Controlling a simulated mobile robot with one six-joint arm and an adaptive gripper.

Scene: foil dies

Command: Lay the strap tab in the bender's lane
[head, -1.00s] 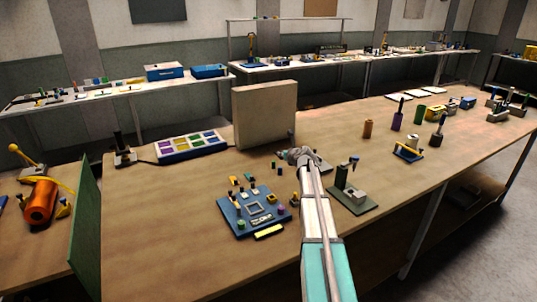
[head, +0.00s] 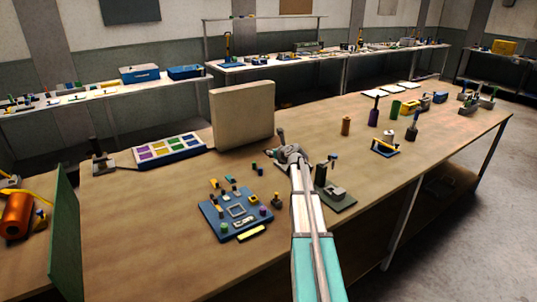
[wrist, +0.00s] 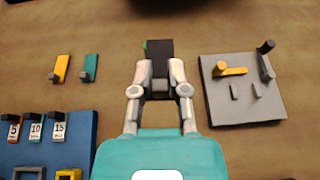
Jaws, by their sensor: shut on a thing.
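My gripper (wrist: 160,84) is shut on a dark piece (wrist: 159,52) in the wrist view; a thin green edge shows at its left. I cannot tell if this is the strap tab. The piece is above the brown tabletop. To its right, apart from it, is a grey plate (wrist: 275,108) with a yellow lever, dark posts and two small grey blocks, likely the bender. In the head view my gripper (head: 288,153) is above the table, and the plate (head: 342,205) lies to its right. The held piece is not clear there.
A yellow tab (wrist: 61,68) and a teal tab (wrist: 91,66) stand left of my gripper. A blue board (head: 212,222) with small parts and number tags lies front left. A large beige box (head: 243,115) stands behind.

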